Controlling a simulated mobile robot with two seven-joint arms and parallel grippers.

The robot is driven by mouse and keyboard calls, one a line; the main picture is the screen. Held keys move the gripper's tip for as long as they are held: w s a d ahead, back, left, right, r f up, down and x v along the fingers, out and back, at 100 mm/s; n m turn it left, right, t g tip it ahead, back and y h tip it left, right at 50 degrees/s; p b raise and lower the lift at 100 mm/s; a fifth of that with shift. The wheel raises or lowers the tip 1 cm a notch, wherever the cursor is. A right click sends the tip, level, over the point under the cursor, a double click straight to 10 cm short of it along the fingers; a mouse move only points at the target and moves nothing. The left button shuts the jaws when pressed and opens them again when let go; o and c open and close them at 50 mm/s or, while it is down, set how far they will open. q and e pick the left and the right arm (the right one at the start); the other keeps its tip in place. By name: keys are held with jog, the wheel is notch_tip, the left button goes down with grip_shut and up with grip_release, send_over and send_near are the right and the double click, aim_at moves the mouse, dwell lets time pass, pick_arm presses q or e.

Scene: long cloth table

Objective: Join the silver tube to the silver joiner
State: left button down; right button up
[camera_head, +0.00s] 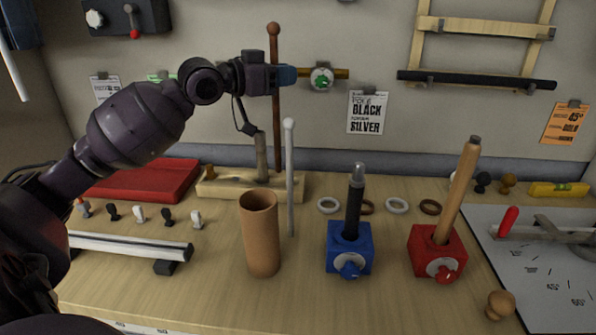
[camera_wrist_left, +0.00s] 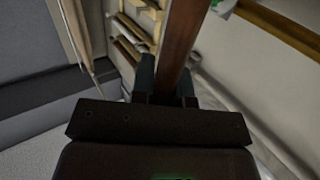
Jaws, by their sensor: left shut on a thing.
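My left gripper (camera_head: 284,76) is shut on an upright brown pole (camera_head: 276,130) with a ball top; the pole also shows between the fingers in the left wrist view (camera_wrist_left: 178,50). Its lower end is near the pale wooden block. A silver-grey tube (camera_head: 290,180) with a ball top stands upright just right of the brown cup; I cannot tell what supports it. A silver joiner (camera_head: 358,171) sits on top of a black tube (camera_head: 354,208) that stands in a blue clamp block (camera_head: 348,246). My right gripper is not in view.
A brown cup (camera_head: 260,240) stands at front centre. A red clamp block (camera_head: 437,255) holds a tilted wooden pole (camera_head: 459,190). Several rings lie behind the blocks. A wooden block (camera_head: 225,187) and red case (camera_head: 140,180) are at back left. A cutting board (camera_head: 540,270) lies right.

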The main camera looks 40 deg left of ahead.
pick_arm(q)
notch_tip(320, 180, down, 11)
jog(key=shift+f+b, duration=0.15)
jog(key=shift+b, duration=0.65)
notch_tip(320, 180, down, 6)
jog(key=shift+b, duration=0.7)
jog(key=c, duration=1.1)
grip_release()
